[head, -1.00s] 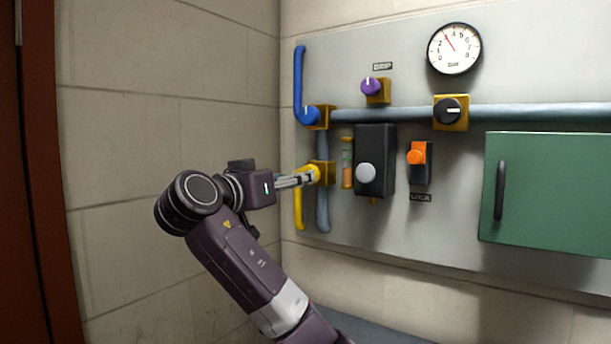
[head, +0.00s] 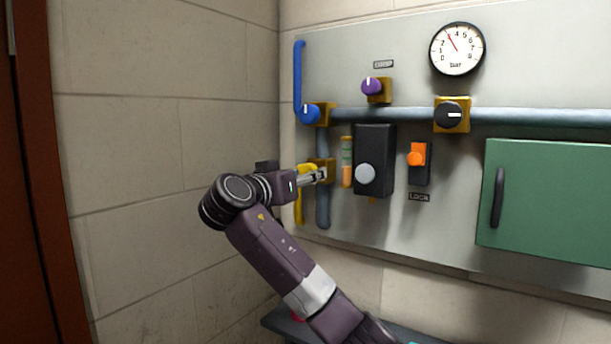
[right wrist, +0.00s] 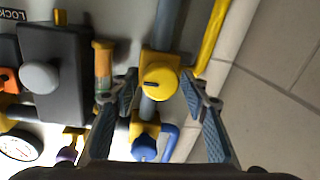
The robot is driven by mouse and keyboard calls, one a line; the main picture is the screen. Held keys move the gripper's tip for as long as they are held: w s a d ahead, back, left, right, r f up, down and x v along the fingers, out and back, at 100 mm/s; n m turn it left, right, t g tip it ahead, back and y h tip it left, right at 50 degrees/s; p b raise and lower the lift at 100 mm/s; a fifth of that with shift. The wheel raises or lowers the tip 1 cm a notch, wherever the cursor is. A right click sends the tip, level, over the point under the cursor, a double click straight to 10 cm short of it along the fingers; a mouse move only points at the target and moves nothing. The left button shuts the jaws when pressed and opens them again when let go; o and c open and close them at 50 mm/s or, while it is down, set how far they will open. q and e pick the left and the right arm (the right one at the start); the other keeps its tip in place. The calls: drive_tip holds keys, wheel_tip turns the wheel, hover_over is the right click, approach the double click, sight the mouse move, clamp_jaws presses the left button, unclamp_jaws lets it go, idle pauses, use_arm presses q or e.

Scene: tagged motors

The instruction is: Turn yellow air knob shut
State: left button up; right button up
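The yellow air knob (right wrist: 160,83) is round, with a short dark mark on its face, and sits on a yellow valve block on a grey pipe. In the head view, the knob (head: 304,169) is partly hidden behind my right gripper (head: 314,177), which is close in front of the valve. In the right wrist view, my right gripper (right wrist: 158,90) is open. Its two fingers stand on either side of the knob, with visible gaps. Whether the fingertips reach past the knob's face is unclear. My left gripper is not in view.
The blue knob (head: 311,113) is above the yellow valve. A yellow pipe (head: 299,209) runs down beside it. A sight tube (head: 347,163) and a black box (head: 374,160) with a grey button stand close to the right. The side wall (head: 180,140) is to the left.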

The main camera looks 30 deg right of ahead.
drive_tip(key=c, duration=0.7)
drive_tip(key=shift+c, duration=0.2)
drive_tip(key=shift+n, duration=0.3)
drive_tip(key=shift+c, duration=0.2)
drive_tip(key=shift+r+n+g, duration=0.1)
drive_tip(key=shift+n+g, duration=0.35)
drive_tip(key=shift+n, duration=3.6)
drive_tip(key=shift+r+n+g, duration=0.1)
drive_tip(key=shift+n+g, duration=0.35)
drive_tip(key=shift+n, duration=3.6)
drive_tip(key=shift+o, duration=0.2)
drive_tip(key=shift+f, duration=0.1)
drive_tip(key=o, duration=1.1)
drive_tip(key=shift+w+a, duration=0.1)
